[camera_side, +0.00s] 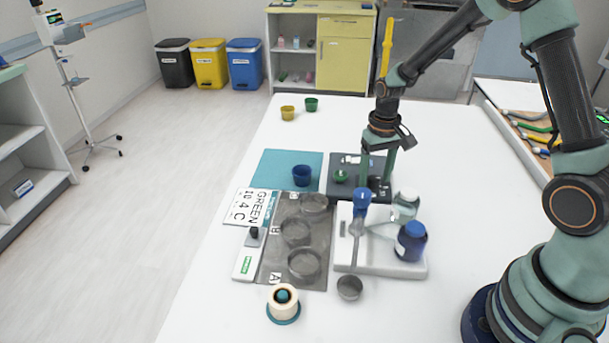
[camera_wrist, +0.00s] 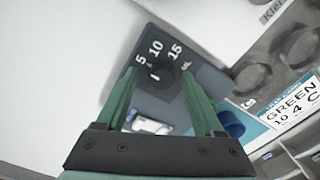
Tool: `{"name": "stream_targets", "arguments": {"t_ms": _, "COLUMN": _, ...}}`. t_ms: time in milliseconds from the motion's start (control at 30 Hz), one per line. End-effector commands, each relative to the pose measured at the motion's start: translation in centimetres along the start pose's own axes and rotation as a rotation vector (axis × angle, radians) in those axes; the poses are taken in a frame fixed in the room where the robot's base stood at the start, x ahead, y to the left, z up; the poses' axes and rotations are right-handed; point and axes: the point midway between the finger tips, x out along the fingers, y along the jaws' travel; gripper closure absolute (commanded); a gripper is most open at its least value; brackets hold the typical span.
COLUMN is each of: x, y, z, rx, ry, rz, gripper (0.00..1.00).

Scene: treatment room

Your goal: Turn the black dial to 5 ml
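The black dial (camera_wrist: 163,75) sits on a dark grey dispenser box (camera_wrist: 205,68) marked 5, 10, 15 and ml. A short pale mark shows near the dial on the side of the 5; I cannot tell the dial's exact setting. My gripper (camera_wrist: 159,80) points down with its green fingers apart, one on each side of the dial. I cannot tell whether they touch it. In the side view my gripper (camera_side: 378,172) is over the right part of the dispenser box (camera_side: 352,160), and the dial (camera_side: 374,182) is partly hidden by the fingers.
A blue cup (camera_side: 303,176) stands on the teal mat (camera_side: 278,160) left of the box. In front are a white tray (camera_side: 375,263) with a blue bottle (camera_side: 411,242) and a blue-topped item (camera_side: 361,202), and a dark panel (camera_side: 270,268). The table behind is mostly clear.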

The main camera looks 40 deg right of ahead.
Motion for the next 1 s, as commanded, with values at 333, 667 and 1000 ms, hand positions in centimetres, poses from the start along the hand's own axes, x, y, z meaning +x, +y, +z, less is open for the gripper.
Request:
{"name": "stream_targets", "arguments": {"t_ms": 333, "x": -3.1, "y": -0.1, "z": -0.2, "rx": -0.001, "ry": 0.008, "rz": -0.001, "gripper": 0.31}}
{"name": "stream_targets", "arguments": {"t_ms": 667, "x": -9.6, "y": 0.0, "z": -0.1, "rx": 0.000, "ry": 0.006, "rz": -0.001, "gripper": 0.31}}
{"name": "stream_targets", "arguments": {"t_ms": 1000, "x": -12.1, "y": 0.0, "z": 0.0, "rx": 0.000, "ry": 0.001, "rz": 0.000, "gripper": 0.31}}
